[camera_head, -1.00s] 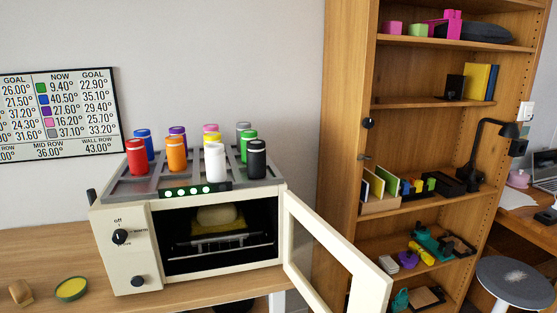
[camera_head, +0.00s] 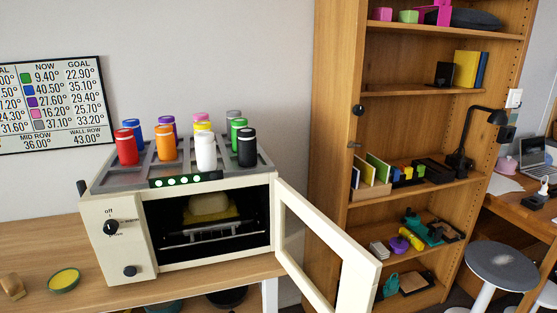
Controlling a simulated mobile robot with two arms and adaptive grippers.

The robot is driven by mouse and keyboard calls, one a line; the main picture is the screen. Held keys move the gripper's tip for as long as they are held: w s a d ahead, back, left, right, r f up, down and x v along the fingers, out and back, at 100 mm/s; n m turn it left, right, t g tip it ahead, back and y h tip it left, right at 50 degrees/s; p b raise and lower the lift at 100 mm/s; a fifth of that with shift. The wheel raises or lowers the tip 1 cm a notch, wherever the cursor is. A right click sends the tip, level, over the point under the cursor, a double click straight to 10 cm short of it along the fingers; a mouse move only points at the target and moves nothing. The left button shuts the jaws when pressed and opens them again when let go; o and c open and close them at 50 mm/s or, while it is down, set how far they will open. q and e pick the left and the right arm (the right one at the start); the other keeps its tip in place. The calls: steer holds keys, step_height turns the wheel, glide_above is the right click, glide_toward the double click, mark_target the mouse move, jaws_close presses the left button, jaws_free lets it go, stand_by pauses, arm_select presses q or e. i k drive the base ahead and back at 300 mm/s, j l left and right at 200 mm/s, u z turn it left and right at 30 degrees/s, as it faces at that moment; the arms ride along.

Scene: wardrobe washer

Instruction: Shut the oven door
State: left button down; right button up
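The cream oven (camera_head: 122,244) stands on a wooden table, with its dark cavity facing me. Its door (camera_head: 361,277) is hinged on the right side and stands wide open, swung out toward me and to the right. The door has a cream frame around a window. Inside the oven, a pale loaf-like item on a yellow piece (camera_head: 209,217) sits on a wire rack. Neither of my grippers shows in the view.
Several coloured cylinders stand in a grey rack (camera_head: 110,179) on top of the oven. A green bowl with yellow contents (camera_head: 64,280) and a small brown block (camera_head: 12,287) lie on the table (camera_head: 36,238) at left. A wooden shelf (camera_head: 333,140) stands behind the door. A round stool (camera_head: 503,268) is at right.

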mark_target(361, 270)
steer(key=l+u, duration=0.15)
steer(key=u, duration=0.6)
steer(key=i+l+u, duration=0.1)
steer(key=l+u, duration=0.25)
steer(key=l, duration=0.4)
steer(key=l+u, duration=0.4)
steer(key=l, duration=1.25)
